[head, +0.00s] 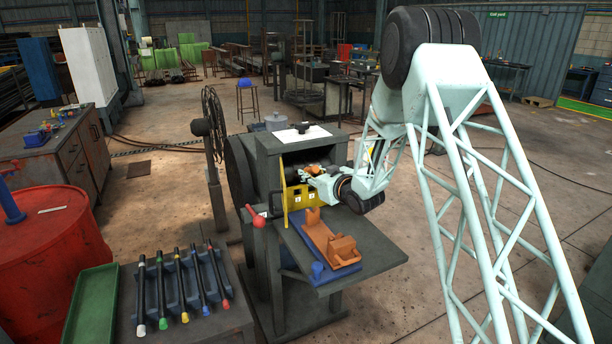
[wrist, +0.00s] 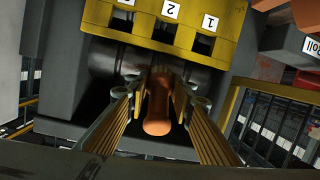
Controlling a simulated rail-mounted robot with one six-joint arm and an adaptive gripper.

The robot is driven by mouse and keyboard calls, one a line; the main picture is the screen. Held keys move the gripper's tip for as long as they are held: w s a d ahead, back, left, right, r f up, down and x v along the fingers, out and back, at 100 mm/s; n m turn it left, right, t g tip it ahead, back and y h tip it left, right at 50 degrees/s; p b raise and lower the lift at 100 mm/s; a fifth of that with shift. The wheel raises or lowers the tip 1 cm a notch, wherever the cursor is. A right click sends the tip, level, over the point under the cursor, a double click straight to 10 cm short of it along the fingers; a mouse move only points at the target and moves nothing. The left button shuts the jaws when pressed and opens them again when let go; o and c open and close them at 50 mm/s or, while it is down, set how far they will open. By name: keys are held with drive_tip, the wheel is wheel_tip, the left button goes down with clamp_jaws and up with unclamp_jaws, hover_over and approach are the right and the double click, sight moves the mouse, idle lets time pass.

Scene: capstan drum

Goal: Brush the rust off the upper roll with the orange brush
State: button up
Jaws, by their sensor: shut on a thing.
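My gripper (head: 311,173) is at the front opening of the dark grey machine, above the yellow plate (head: 297,197). In the wrist view my gripper (wrist: 160,108) is shut on the orange brush (wrist: 158,122), its fingers on either side of the handle. The brush also shows as a small orange patch in the head view (head: 313,168). A dark metal roll (wrist: 105,62) lies across the opening behind the brush. A faint reddish patch shows near the brush. The bristles are hidden, and I cannot tell whether they touch the upper roll.
The yellow plate in the wrist view (wrist: 165,22) has numbered square holes and appears upside down. A front shelf (head: 375,262) bears a blue tray (head: 312,249) with an orange holder (head: 333,245). A red-knobbed lever (head: 255,215) stands left of it. Colour-tipped rods (head: 180,285) lie further left.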

drive_tip(key=shift+w+d, duration=0.35)
drive_tip(key=shift+d, duration=0.25)
drive_tip(key=shift+w+d+r+b, duration=0.1)
drive_tip(key=shift+w+d+b, duration=0.1)
drive_tip(key=shift+w+d, duration=0.35)
drive_tip(key=shift+w+d+b, duration=0.15)
drive_tip(key=shift+w+d, duration=0.1)
drive_tip(key=shift+d, duration=0.55)
drive_tip(key=shift+d, duration=0.1)
drive_tip(key=d, duration=0.1)
drive_tip(key=w+d, duration=0.1)
drive_tip(key=shift+w+d, duration=0.15)
drive_tip(key=shift+d, duration=0.15)
drive_tip(key=shift+a+b, duration=0.15)
drive_tip(key=shift+b, duration=0.3)
idle(0.5)
drive_tip(key=shift+s+a+b, duration=0.35)
drive_tip(key=shift+a, duration=0.3)
drive_tip(key=shift+s+a+b, duration=0.3)
drive_tip(key=shift+a+b, duration=0.05)
drive_tip(key=shift+a, duration=0.3)
